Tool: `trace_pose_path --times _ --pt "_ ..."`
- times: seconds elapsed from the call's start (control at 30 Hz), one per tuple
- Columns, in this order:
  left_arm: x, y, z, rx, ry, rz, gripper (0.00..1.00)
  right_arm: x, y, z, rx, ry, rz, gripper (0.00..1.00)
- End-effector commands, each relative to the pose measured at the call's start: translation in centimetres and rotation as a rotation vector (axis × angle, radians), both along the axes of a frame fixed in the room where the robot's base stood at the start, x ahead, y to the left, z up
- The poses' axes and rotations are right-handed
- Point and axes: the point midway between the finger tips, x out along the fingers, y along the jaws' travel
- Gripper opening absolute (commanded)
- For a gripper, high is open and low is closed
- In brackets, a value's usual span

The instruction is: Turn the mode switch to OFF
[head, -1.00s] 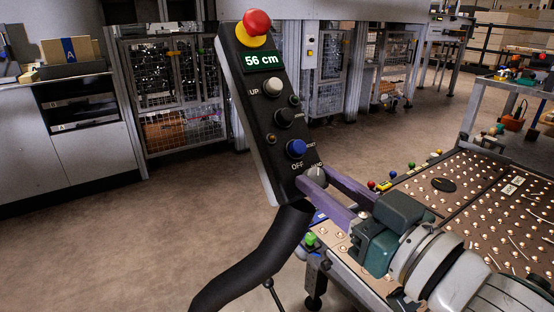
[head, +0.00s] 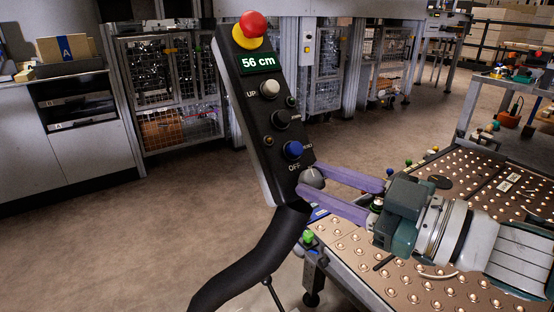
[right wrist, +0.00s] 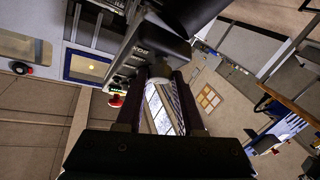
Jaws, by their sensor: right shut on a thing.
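The black control panel (head: 262,110) stands tilted on a thick dark curved stalk. Its display reads 56 cm. Below the red emergency button (head: 253,24) are a white UP button (head: 269,89), a black button (head: 281,119) and a blue button (head: 293,150). The mode switch (head: 312,176) is a grey knob at the panel's lower end, beside the OFF label. My right gripper (head: 313,180) is shut on it with purple fingers, coming from the right. In the right wrist view the fingers (right wrist: 158,85) reach the panel's end. My left gripper is not in view.
A ball-topped table (head: 400,250) lies right of the panel, under my right arm. A grey cabinet (head: 60,150) and mesh-fronted cages (head: 170,95) stand behind. The floor to the left of the stalk is clear.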

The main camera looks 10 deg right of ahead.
Motion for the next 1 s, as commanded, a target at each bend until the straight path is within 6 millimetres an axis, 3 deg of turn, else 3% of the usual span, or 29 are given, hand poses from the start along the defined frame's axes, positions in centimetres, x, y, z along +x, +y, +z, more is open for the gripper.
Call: trace_pose_path --times 0.27,0.3,0.53,0.83,1.0 --pt "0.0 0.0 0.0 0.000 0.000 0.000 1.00 0.0 0.0 0.0 -0.002 -0.002 0.001 0.00" --pt "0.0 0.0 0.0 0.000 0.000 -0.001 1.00 0.0 0.0 0.0 -0.001 -0.002 0.001 0.41" --pt "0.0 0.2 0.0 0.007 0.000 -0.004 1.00 0.0 0.0 0.0 0.000 -0.001 0.000 0.67" --pt "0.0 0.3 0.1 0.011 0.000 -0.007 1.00 -0.3 -0.2 0.0 -0.001 0.001 0.001 0.67" --pt "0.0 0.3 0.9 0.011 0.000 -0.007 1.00 -2.4 -1.8 0.2 -0.003 0.004 0.000 0.67"
